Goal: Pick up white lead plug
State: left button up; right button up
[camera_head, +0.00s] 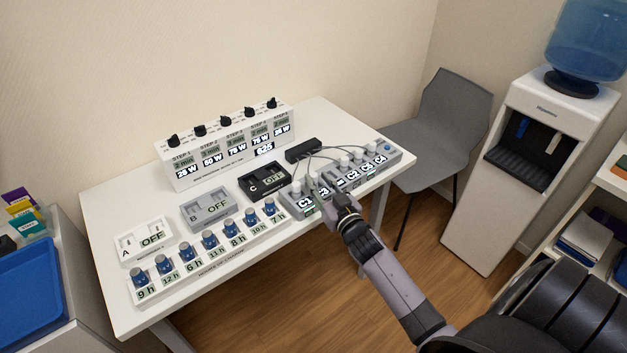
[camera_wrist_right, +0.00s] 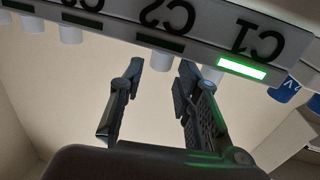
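White lead plugs stand in a row on the grey panel (camera_head: 300,209) labelled C1 to C4, such as a plug (camera_head: 296,187) at its left end and another plug (camera_head: 372,148) near its right end. My right gripper (camera_head: 343,200) is at the front edge of this panel, covering part of it. In the right wrist view my right gripper (camera_wrist_right: 159,75) is open, with nothing between its fingers. A white plug (camera_wrist_right: 155,58) shows just beyond the gap between the fingertips, and another plug (camera_wrist_right: 212,72) lies beyond the right finger. My left gripper is not in view.
Thin leads run from a black box (camera_head: 303,150) to the plugs. A green bar (camera_wrist_right: 241,69) is lit beside C1. A black switch box (camera_head: 263,181) and a row of blue knobs (camera_head: 210,241) stand to the left. A grey chair (camera_head: 452,105) is beyond the table's right end.

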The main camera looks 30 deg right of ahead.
aim_at(316, 178)
jog(key=w, duration=0.3)
jog(key=shift+w+d, duration=0.2)
jog(key=shift+w, duration=0.2)
jog(key=shift+s, duration=0.1)
jog(key=shift+c, duration=0.5)
grip_shut()
